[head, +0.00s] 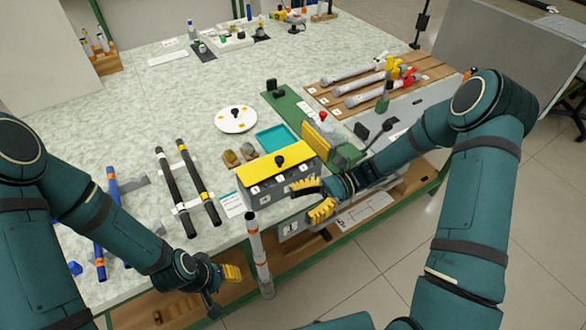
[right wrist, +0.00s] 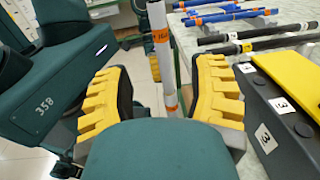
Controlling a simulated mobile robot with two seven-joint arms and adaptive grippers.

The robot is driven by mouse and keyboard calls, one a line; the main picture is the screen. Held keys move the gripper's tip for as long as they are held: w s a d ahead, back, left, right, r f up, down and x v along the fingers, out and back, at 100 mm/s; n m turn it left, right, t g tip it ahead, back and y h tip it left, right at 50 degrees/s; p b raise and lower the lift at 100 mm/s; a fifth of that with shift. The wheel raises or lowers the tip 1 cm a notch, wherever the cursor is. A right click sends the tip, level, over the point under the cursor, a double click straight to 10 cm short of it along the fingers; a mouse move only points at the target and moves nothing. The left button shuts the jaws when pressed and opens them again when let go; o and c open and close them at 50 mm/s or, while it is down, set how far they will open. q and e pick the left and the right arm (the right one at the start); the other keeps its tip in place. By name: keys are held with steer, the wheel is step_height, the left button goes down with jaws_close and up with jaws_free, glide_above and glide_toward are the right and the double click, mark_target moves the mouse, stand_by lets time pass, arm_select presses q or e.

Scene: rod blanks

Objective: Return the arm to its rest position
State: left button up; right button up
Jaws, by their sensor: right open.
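My right gripper (head: 314,200) is open, with its yellow ribbed fingers beside the front of the grey box with the yellow top. In the right wrist view its two fingers (right wrist: 165,95) stand wide apart, and nothing touches them. A light grey rod with orange bands (head: 259,255) stands upright at the table's front edge. It shows beyond the open fingers in the right wrist view (right wrist: 161,45). My left gripper (head: 221,277) hangs low at the front edge of the table; its yellow pad shows, but its opening cannot be made out.
The yellow-topped box (head: 278,162) stands close to my right gripper. Black rods (head: 175,190) and blue rods (head: 113,200) lie on racks at left. A white disc (head: 236,120), a teal tray (head: 276,139) and a wooden board with grey pipes (head: 350,90) are farther back.

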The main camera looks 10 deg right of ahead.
steer(key=s+a+f+n+t+h, duration=0.1)
steer(key=s+f+n+t+h, duration=0.2)
steer(key=f+n+h, duration=0.3)
steer(key=s+a+f+n+t+h, duration=0.1)
steer(key=s+f+n+t+h, duration=0.2)
steer(key=f+n+h, duration=0.4)
step_height(320, 180, down, 4)
steer(key=shift+s+a+r+n, duration=0.15)
steer(key=shift+s+r+n, duration=0.15)
steer(key=shift+s, duration=0.55)
